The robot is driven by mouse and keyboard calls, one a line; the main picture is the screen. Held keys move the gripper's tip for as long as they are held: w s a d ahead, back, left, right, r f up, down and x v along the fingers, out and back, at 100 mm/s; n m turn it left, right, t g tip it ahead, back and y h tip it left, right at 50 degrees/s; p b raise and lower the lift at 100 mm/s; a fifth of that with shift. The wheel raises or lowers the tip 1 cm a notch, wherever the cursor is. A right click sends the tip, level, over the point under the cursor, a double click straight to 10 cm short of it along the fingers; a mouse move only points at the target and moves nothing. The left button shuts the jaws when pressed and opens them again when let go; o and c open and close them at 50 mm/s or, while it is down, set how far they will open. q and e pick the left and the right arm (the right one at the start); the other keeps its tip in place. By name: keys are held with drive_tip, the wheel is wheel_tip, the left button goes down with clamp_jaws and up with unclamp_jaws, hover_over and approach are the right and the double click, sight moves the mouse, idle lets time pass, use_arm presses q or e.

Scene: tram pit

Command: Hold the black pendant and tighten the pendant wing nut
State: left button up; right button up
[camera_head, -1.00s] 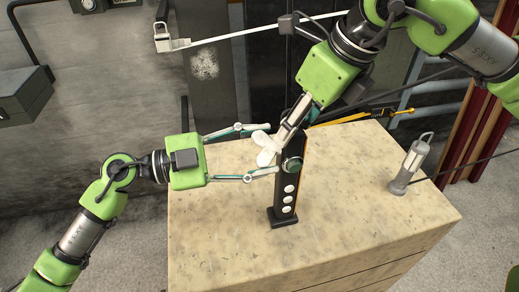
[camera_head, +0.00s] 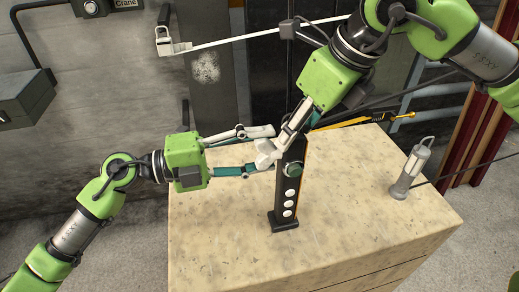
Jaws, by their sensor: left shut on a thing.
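The black pendant (camera_head: 289,185) stands upright on the wooden block, with a column of white buttons and a round green knob on its front. The pale wing nut (camera_head: 265,155) is at its upper left side. My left gripper (camera_head: 268,147) comes in from the left, one finger above and one below the wing nut, shut on it. My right gripper (camera_head: 292,127) reaches down from the upper right and is shut on the top of the pendant. Its far finger is mostly hidden.
The speckled wooden block (camera_head: 360,220) has free top surface around the pendant. A grey lantern-like device (camera_head: 411,168) stands at its right. A yellow-tipped tool (camera_head: 365,121) lies along the back edge.

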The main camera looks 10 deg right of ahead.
use_arm(q)
drive_tip(key=shift+m, duration=0.5)
drive_tip(key=o, duration=1.1)
drive_tip(key=a, duration=0.8)
drive_tip(key=s+a, duration=0.1)
drive_tip(key=a, duration=0.3)
use_arm(e)
drive_tip(key=o, duration=1.5)
drive_tip(key=shift+o, duration=0.2)
